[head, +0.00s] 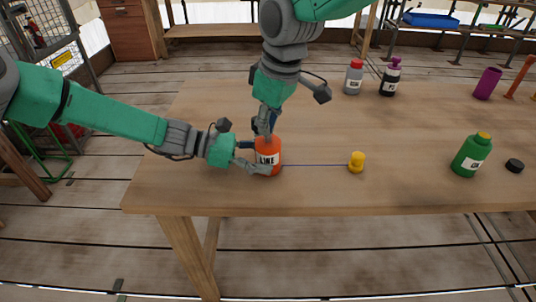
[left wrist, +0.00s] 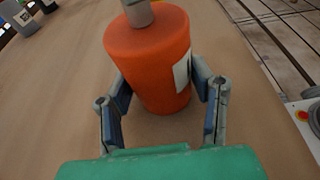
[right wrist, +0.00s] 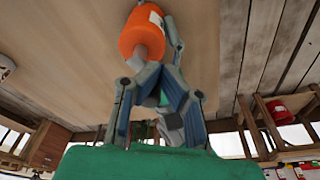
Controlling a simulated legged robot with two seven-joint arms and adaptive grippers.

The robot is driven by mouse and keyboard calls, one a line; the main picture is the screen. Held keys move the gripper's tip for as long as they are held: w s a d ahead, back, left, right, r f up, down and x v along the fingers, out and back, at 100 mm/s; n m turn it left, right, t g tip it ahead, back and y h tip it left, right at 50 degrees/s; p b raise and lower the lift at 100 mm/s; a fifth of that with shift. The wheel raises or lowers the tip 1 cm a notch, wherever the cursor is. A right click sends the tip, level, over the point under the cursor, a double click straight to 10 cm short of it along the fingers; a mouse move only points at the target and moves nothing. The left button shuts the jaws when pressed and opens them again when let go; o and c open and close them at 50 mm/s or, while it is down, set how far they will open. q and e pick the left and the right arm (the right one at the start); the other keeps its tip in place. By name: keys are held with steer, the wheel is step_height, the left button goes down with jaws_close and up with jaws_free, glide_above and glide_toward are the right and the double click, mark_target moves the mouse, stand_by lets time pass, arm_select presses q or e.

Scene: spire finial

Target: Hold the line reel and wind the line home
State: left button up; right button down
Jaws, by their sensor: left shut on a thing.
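The orange line reel (head: 268,152), with a white LINE label, stands upright on the wooden table. My left gripper (head: 250,158) is shut around its body; the left wrist view shows a finger on each side of the reel (left wrist: 150,60). A grey knob (left wrist: 137,12) sits on top of the reel. My right gripper (head: 266,128) points down over the reel's top; its fingertips hide the knob in the head view, and whether they grip it is unclear. A thin dark line (head: 315,165) runs right from the reel to a yellow weight (head: 357,162) on the table.
A green bottle (head: 472,156) with a yellow top and a black cap (head: 514,165) stand at right. A grey red-capped bottle (head: 354,78), a dark purple-capped bottle (head: 390,77) and a purple cup (head: 487,84) stand at the back. The table's front edge is close below the reel.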

mark_target(253, 117)
steer(key=shift+a, duration=0.45)
steer(key=shift+w+a, duration=0.15)
steer(key=shift+a, duration=0.05)
steer(key=shift+w+a, duration=0.15)
stand_by(0.5)
steer(key=shift+w+a, duration=0.15)
steer(key=shift+w, duration=0.1)
stand_by(0.4)
steer(key=shift+w+a, duration=0.1)
steer(key=shift+w, duration=0.1)
steer(key=shift+w+a, duration=0.15)
steer(key=shift+w, duration=0.25)
stand_by(0.5)
steer(key=shift+a+r, duration=0.1)
steer(key=shift+a, duration=0.1)
steer(key=shift+w+a+v, duration=0.1)
steer(key=shift+a+v, duration=0.1)
steer(key=shift+v, duration=0.95)
steer(key=shift+w+a+v, duration=0.15)
steer(key=shift+a+v, duration=0.05)
steer(key=shift+v, duration=0.9)
steer(key=shift+w+a+v, duration=0.1)
steer(key=shift+a+v, duration=0.1)
steer(key=shift+v, duration=0.95)
steer(key=shift+r, duration=0.1)
